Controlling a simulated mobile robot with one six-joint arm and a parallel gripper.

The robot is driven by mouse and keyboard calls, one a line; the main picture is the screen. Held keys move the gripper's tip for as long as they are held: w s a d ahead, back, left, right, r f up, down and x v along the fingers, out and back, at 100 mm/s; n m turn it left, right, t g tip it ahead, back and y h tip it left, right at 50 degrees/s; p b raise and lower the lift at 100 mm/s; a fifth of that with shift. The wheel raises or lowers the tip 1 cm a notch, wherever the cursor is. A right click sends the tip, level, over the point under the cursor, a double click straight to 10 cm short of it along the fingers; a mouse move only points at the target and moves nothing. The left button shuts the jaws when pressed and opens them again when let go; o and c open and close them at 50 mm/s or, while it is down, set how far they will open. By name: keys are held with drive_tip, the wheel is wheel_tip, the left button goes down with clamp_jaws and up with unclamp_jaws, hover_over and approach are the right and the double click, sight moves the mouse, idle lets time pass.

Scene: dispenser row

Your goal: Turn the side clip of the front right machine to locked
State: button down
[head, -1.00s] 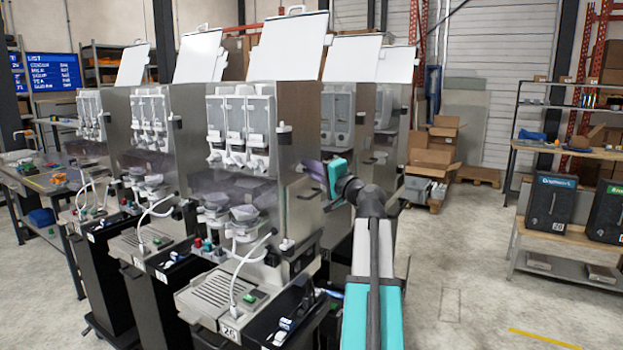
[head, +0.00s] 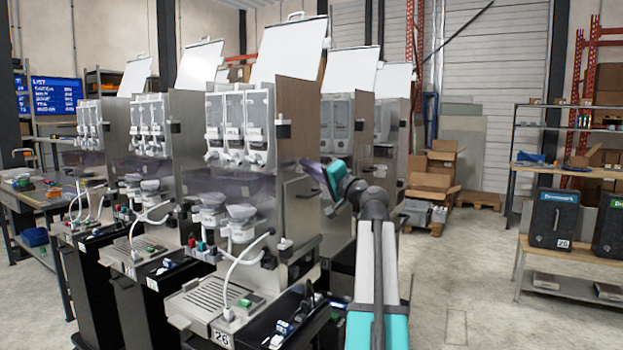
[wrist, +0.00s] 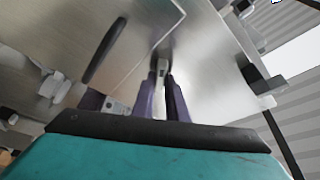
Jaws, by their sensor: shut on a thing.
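The front right machine (head: 300,130), labelled 26, stands nearest me, with its lid raised. My gripper (head: 312,170) is at its right side panel, purple fingers pointing at the panel. In the wrist view, the fingers of my gripper (wrist: 160,84) are nearly together on a small pale grey piece, the side clip (wrist: 161,68), against the bare metal panel (wrist: 205,55). Only part of the clip shows between the fingertips. In the head view the clip is hidden at the fingers, and I cannot tell its exact turn.
A dark elongated handle (wrist: 103,50) and a dark latch (wrist: 250,78) sit on the panel either side of my fingers. More machines stand left and behind. Cardboard boxes (head: 430,180) are farther back. A shelf with dark canisters (head: 553,217) is at right. Open floor (head: 460,280) lies between.

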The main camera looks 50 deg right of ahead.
drive_tip(key=shift+w+d+f+n+t+y+b, duration=0.1)
drive_tip(key=shift+f+n+t+y+b, duration=0.2)
drive_tip(key=shift+n+b, duration=1.15)
drive_tip(key=shift+d+f+n+t+y+b, duration=0.1)
drive_tip(key=shift+f+n+y+b, duration=0.2)
drive_tip(key=shift+b, duration=2.15)
drive_tip(key=n+y+b, duration=0.1)
drive_tip(key=n+b, duration=0.1)
drive_tip(key=b, duration=0.1)
drive_tip(key=n+b, duration=0.1)
drive_tip(key=b, duration=0.2)
drive_tip(key=shift+d+f+n+t+y+b, duration=0.2)
drive_tip(key=shift+n+t+y+b, duration=0.1)
drive_tip(key=shift+n+y+b, duration=0.1)
drive_tip(key=n+y+b, duration=0.1)
drive_tip(key=n+b, duration=0.1)
drive_tip(key=b, duration=0.1)
drive_tip(key=n+y+b, duration=0.1)
drive_tip(key=n+b, duration=0.2)
drive_tip(key=d+n+y+b, duration=0.1)
drive_tip(key=n+b, duration=0.1)
drive_tip(key=b, duration=0.1)
drive_tip(key=shift+w+n+y, duration=0.15)
drive_tip(key=shift+n+y, duration=0.1)
drive_tip(key=shift+y, duration=0.15)
drive_tip(key=shift+r+n+b, duration=0.15)
drive_tip(key=shift+n+b, duration=0.2)
drive_tip(key=shift+n, duration=0.25)
